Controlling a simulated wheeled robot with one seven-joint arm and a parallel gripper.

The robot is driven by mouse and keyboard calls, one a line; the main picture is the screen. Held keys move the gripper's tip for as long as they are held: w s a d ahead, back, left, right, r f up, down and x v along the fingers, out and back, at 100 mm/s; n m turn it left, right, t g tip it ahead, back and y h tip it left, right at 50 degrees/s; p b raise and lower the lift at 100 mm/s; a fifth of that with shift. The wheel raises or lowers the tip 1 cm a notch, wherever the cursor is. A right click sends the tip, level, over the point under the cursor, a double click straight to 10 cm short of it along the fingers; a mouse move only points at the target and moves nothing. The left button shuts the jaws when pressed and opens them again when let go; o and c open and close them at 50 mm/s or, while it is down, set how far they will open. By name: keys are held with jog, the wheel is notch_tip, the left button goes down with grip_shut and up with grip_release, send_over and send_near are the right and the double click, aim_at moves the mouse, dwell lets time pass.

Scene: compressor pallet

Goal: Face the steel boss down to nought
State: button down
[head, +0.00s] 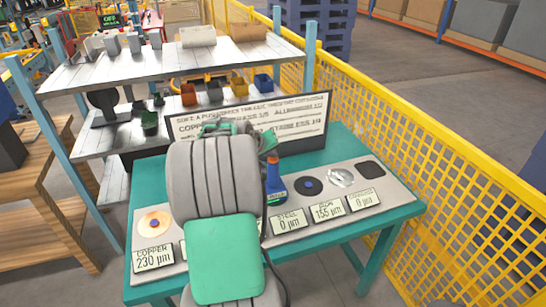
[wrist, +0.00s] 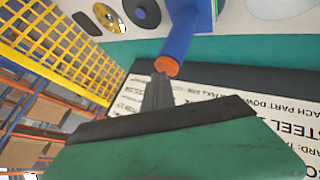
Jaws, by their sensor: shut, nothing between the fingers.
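The steel readout (head: 288,221) on the teal bench shows 0 µm. A dark disc with a blue centre (head: 308,186) sits behind it and is probably the steel boss; it also shows at the top of the wrist view (wrist: 142,11). A blue tool with an orange collar (head: 276,188) stands left of this disc; it also shows in the wrist view (wrist: 187,35). My gripper (wrist: 158,92) is shut and empty, close to the orange collar; whether they touch I cannot tell. In the head view my arm hides the fingertips and the middle of the bench.
The copper disc (head: 155,222) has a readout of 230 µm (head: 153,257). The iron readout (head: 327,211) shows 155 µm; another at the right shows 0 µm (head: 364,199). A sign board (head: 310,125) stands at the bench's back. A yellow mesh fence (head: 430,165) runs along the right.

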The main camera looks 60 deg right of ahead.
aim_at(272, 160)
jog(key=shift+r+p, duration=0.65)
jog(key=shift+r, duration=0.45)
notch_tip(272, 160, up, 5)
jog(key=p, duration=0.3)
dwell(0.8)
